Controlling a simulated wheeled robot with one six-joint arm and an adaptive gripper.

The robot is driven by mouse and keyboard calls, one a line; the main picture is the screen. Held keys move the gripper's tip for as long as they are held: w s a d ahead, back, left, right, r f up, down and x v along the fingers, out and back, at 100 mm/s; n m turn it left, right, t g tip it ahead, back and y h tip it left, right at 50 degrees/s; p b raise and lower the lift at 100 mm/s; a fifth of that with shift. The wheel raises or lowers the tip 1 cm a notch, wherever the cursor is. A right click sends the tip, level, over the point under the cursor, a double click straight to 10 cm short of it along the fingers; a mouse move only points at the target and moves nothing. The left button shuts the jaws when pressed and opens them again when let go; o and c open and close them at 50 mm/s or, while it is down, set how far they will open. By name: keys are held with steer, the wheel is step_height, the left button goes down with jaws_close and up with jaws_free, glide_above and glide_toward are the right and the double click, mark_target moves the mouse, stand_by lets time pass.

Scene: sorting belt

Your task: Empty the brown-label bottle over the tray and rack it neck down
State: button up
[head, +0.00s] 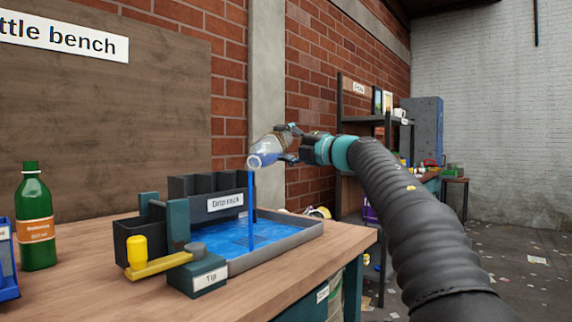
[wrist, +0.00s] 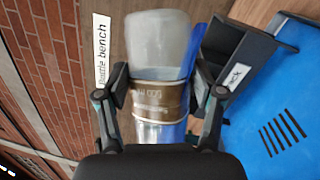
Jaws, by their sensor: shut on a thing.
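My gripper (wrist: 160,92) is shut on the brown-label bottle (wrist: 158,100), with a finger on each side of its label. In the head view the clear bottle (head: 267,152) is tilted with its mouth low and to the left. A blue stream runs from the mouth down into the grey tray (head: 296,238). Blue liquid covers the tray's floor, and some blue shows inside the bottle. The dark rack (head: 204,208) stands at the back of the tray with several upright slots. It also shows in the wrist view (wrist: 252,62). The bottle's cap end is partly hidden.
A green bottle (head: 38,222) with an orange label stands at the bench's left. A block labelled "Tip" (head: 204,276) with a yellow lever (head: 150,266) sits in front of the tray. The bench (head: 318,262) is bare at front right. Shelves (head: 362,121) stand behind.

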mark_target(280, 140)
steer(key=r+n, duration=0.1)
steer(key=n, duration=0.1)
steer(key=n+y+b, duration=0.1)
steer(key=s+r+n+y, duration=0.1)
steer(key=n, duration=0.1)
steer(key=shift+a+r+n+b, duration=0.15)
steer(key=shift+r+n+b, duration=0.15)
steer(key=shift+r+b, duration=0.1)
steer(key=n, duration=0.1)
steer(key=s+n+y+b, duration=0.1)
steer(key=n, duration=0.1)
steer(key=s+n+g+y+b, duration=0.1)
steer(key=shift+a+r+n, duration=0.3)
steer(key=shift+r, duration=0.1)
steer(key=n, duration=0.1)
steer(key=s+r+n+g+y, duration=0.1)
steer(key=n, duration=0.1)
steer(key=shift+s+a, duration=0.15)
steer(key=shift+a, duration=0.05)
steer(key=shift+s+a+r+n+g+y, duration=0.15)
steer(key=shift+s+n+g+y, duration=0.15)
steer(key=shift+n+g, duration=0.45)
steer(key=shift+s+a+r+n+g+y, duration=0.15)
steer(key=shift+s+n+g, duration=0.25)
steer(key=shift+n, duration=0.8)
steer(key=shift+s+a+r+n+g+y, duration=0.2)
steer(key=shift+s+n+g, duration=0.25)
steer(key=shift+n, duration=0.5)
steer(key=shift+d, duration=0.1)
steer(key=shift+d, duration=0.1)
